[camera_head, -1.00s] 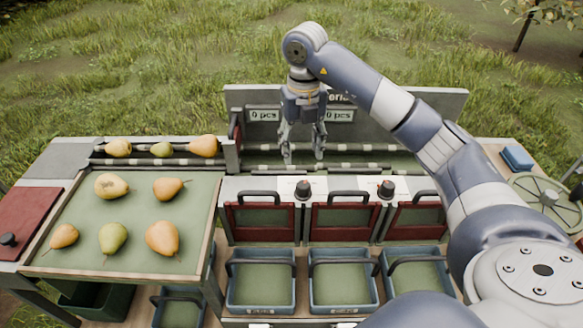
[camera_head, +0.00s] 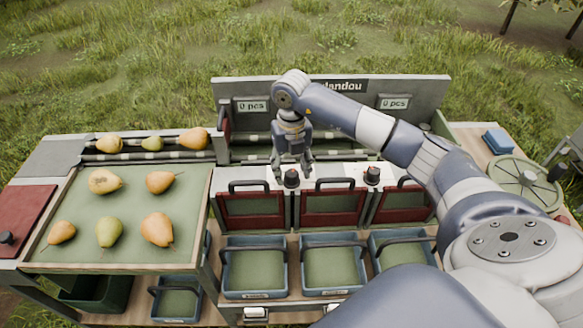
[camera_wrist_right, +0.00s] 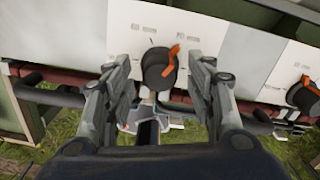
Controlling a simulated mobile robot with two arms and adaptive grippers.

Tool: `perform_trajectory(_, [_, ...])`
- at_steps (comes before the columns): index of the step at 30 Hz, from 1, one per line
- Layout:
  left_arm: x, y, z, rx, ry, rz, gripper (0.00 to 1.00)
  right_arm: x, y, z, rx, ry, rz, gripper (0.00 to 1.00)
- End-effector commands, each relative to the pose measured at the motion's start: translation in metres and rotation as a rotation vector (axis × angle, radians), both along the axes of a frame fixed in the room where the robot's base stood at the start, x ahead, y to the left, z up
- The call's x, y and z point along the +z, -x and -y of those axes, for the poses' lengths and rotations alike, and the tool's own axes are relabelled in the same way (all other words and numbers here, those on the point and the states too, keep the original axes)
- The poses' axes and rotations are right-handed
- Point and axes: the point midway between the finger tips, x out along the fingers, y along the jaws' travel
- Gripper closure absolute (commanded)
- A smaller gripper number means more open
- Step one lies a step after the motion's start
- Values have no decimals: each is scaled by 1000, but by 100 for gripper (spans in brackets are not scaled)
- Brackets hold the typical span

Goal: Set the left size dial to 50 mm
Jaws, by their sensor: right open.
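The left size dial (camera_head: 291,178) is a black knob on the pale panel above the red gates. In the right wrist view the same dial (camera_wrist_right: 158,68) shows an orange pointer tilted up and to the right. Small printed numbers beside it are too blurred to read surely. My right gripper (camera_head: 292,168) points down, open, just above and behind this dial in the head view. In the wrist view its two fingers stand apart on either side of the knob, and contact is not visible. My left gripper is not in view.
A second dial (camera_head: 372,175) stands to the right. Red gates (camera_head: 252,222) with dark handles and blue crates (camera_head: 254,295) lie in front. Pears lie on the green tray (camera_head: 135,200) at left. A grey board (camera_head: 330,103) with "0 pcs" displays stands behind.

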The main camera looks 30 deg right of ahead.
Motion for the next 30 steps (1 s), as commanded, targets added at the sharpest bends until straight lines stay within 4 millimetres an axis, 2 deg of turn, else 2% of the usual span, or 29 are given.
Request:
perform_trajectory(1, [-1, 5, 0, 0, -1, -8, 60, 0, 0, 0, 0, 0, 0, 50])
perform_trajectory(7, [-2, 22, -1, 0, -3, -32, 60, 0, 0, 0, 0, 0, -1, 94])
perform_trajectory(19, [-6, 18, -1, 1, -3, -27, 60, -1, 0, 0, 42, 0, -1, 93])
perform_trajectory(30, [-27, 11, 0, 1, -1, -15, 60, -3, 0, 1, 298, 1, -1, 93])
